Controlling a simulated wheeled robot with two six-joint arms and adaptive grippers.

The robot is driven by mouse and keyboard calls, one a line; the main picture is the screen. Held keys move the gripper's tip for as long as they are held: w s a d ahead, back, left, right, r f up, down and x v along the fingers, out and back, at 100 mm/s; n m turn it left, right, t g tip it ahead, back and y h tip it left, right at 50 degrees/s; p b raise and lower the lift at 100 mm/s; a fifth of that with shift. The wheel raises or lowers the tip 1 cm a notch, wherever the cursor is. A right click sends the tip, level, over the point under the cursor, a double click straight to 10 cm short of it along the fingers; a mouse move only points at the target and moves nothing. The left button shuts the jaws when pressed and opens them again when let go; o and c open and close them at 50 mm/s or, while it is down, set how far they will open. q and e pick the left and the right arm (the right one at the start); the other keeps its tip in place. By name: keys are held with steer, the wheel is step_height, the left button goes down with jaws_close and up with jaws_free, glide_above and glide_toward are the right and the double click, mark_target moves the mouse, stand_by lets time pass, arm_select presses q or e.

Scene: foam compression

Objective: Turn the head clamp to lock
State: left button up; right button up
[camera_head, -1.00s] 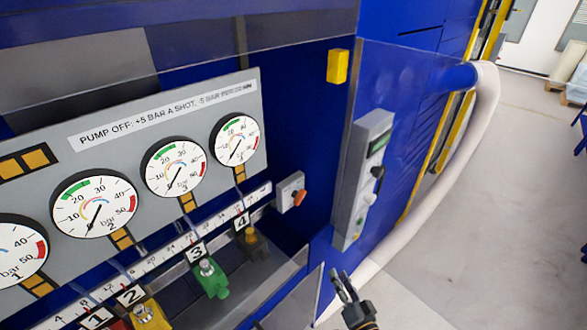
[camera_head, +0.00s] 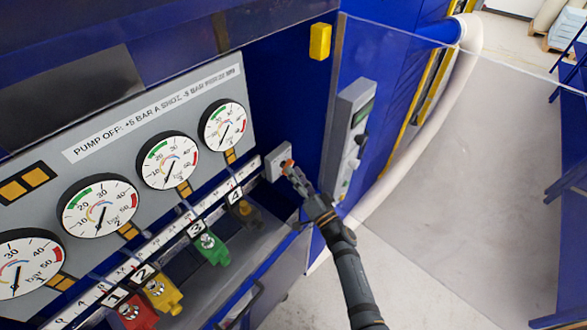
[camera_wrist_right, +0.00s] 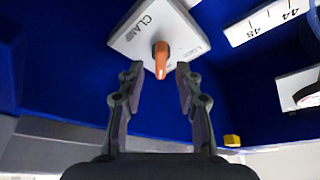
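The head clamp is a small grey box (camera_head: 276,163) with an orange knob (camera_head: 288,163), at the right end of the numbered scale in the head view. In the right wrist view its plate (camera_wrist_right: 138,38) reads CLAMP, with what looks like LOCK right of the orange knob (camera_wrist_right: 161,60). The knob points down in that picture, not toward that word. My right gripper (camera_head: 292,174) is at the knob. In the right wrist view (camera_wrist_right: 158,74) its fingers are open, one on each side of the knob's lower end, with gaps. My left gripper is not in view.
A gauge panel (camera_head: 150,105) and coloured valves, such as the green one (camera_head: 211,248), lie left of the clamp. A grey control box (camera_head: 350,135) on the blue wall stands close right of my gripper. Open floor (camera_head: 440,200) lies further right.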

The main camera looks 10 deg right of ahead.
steer(key=shift+w+a+r, duration=0.2)
steer(key=shift+w, duration=0.25)
jaws_close()
steer(key=shift+n, duration=0.4)
steer(key=shift+w+f+n+g+y+b, duration=0.1)
steer(key=shift+n+g+y+b, duration=0.45)
steer(key=shift+n, duration=0.9)
steer(key=shift+s+r+n+t+y+b, duration=0.1)
steer(key=shift+n+y+b, duration=0.1)
steer(key=shift+n+y, duration=0.95)
steer(key=shift+w+f+n+g+y+b, duration=0.1)
steer(key=shift+n+g+y+b, duration=0.25)
steer(key=shift+n, duration=1.65)
